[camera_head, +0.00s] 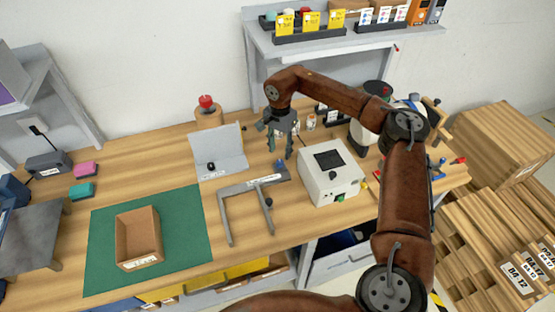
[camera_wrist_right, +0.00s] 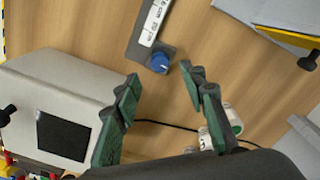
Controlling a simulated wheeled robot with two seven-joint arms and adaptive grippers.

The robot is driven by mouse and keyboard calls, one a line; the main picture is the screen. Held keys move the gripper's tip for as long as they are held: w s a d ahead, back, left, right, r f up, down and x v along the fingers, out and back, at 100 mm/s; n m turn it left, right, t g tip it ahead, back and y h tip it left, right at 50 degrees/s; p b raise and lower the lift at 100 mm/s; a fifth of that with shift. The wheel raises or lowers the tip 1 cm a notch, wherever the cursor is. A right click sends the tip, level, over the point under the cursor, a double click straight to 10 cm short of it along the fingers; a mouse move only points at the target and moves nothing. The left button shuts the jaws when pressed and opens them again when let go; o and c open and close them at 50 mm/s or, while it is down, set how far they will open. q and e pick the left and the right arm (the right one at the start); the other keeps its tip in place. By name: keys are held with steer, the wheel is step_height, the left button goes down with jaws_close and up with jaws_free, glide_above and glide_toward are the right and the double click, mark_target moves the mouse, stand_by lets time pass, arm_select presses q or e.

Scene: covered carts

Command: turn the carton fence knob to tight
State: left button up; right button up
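The carton fence is a grey U-shaped bracket (camera_head: 226,217) on the wooden table, with a white scale strip along its top bar. A blue knob (camera_head: 279,164) sits at the bar's right end. In the right wrist view the blue knob (camera_wrist_right: 158,62) is upright at the end of the scale bar (camera_wrist_right: 150,35). My right gripper (camera_head: 281,152) is open and empty, pointing down just above and behind the knob. In the wrist view its green fingertips (camera_wrist_right: 161,77) are spread apart near the knob, not touching it. The knob's tight mark cannot be read. My left gripper is not in view.
A white device with a dark screen (camera_head: 330,177) stands close to the right of the fence. A grey panel (camera_head: 217,153) stands behind it. An open carton (camera_head: 139,236) sits on a green mat (camera_head: 190,249) at left. A cable (camera_wrist_right: 168,125) and a white roll (camera_wrist_right: 229,120) lie near the gripper.

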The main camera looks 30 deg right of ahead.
mark_target(280, 162)
step_height(280, 162, down, 6)
steer(key=shift+r, duration=0.1)
steer(key=shift+c, duration=0.2)
jaws_close()
stand_by(0.4)
